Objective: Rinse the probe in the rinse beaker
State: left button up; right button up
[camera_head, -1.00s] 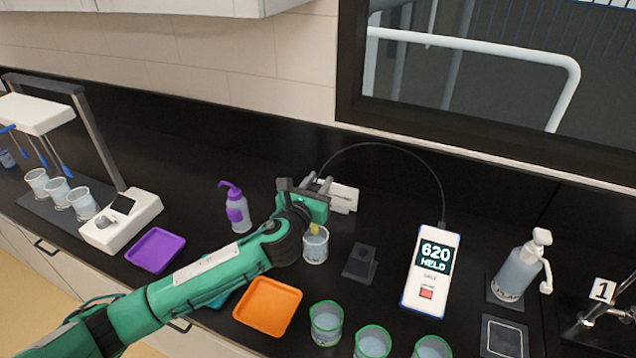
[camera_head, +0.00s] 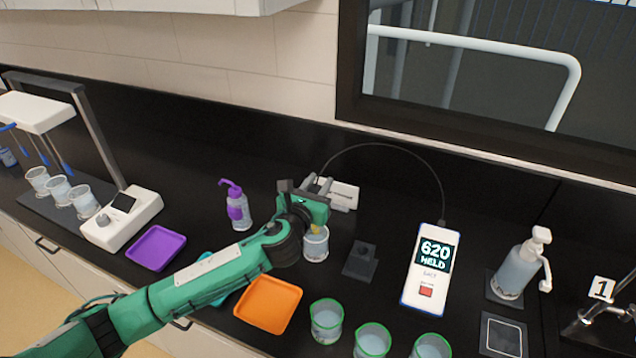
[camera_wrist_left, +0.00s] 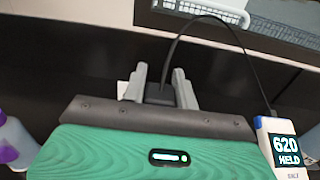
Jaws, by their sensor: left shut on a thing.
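My left gripper (camera_head: 319,187) is shut on the probe (camera_wrist_left: 160,95), whose dark body shows between the two grey fingers in the left wrist view. A black cable runs from the probe in an arc to the white salt meter (camera_head: 431,268). The meter reads 620 HELD. The rinse beaker (camera_head: 316,248), a clear cup with liquid, stands right below the gripper. A small yellow part of the probe (camera_head: 316,230) shows at the beaker's mouth. The arm hides part of this, and I cannot tell how deep the tip is. My right gripper is not in view.
A dark probe stand (camera_head: 360,262) is right of the beaker. Several green-rimmed beakers (camera_head: 326,321) line the front. An orange tray (camera_head: 268,304), purple tray (camera_head: 156,249) and purple wash bottle (camera_head: 236,207) are to the left. A pump bottle (camera_head: 520,265) stands right.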

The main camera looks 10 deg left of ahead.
pick_arm(q)
jog(key=shift+f, duration=0.3)
jog(key=shift+f+b, duration=0.5)
jog(key=shift+f, duration=0.15)
jog(key=shift+f+b, duration=1.7)
jog(key=shift+f, duration=1.15)
jog(key=shift+w, duration=0.1)
